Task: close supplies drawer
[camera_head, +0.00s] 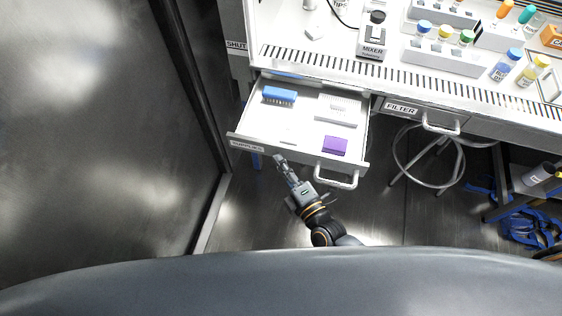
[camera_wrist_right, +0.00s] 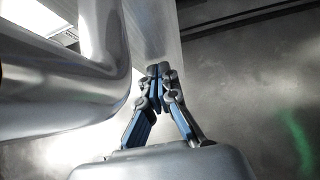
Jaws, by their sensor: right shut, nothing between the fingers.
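The supplies drawer (camera_head: 297,146) is pulled out below the white workbench in the head view, with a label at the left of its front. It holds a blue brush (camera_head: 279,95), a white rack (camera_head: 339,108) and a purple box (camera_head: 335,145). Its handle (camera_head: 337,181) is at the right of the front; a large metal bar in the right wrist view (camera_wrist_right: 70,95) appears to be this handle. My right gripper (camera_head: 280,160) is shut and empty, close to the drawer front, left of the handle. Its closed fingertips show in the wrist view (camera_wrist_right: 158,70). My left gripper is not in view.
The workbench (camera_head: 400,75) carries a mixer (camera_head: 373,38) and racks of capped bottles. A filter drawer (camera_head: 421,112) is shut to the right. A stool (camera_head: 428,160) stands under the bench. A dark wall panel (camera_head: 100,130) bounds the left. Floor is open before the drawer.

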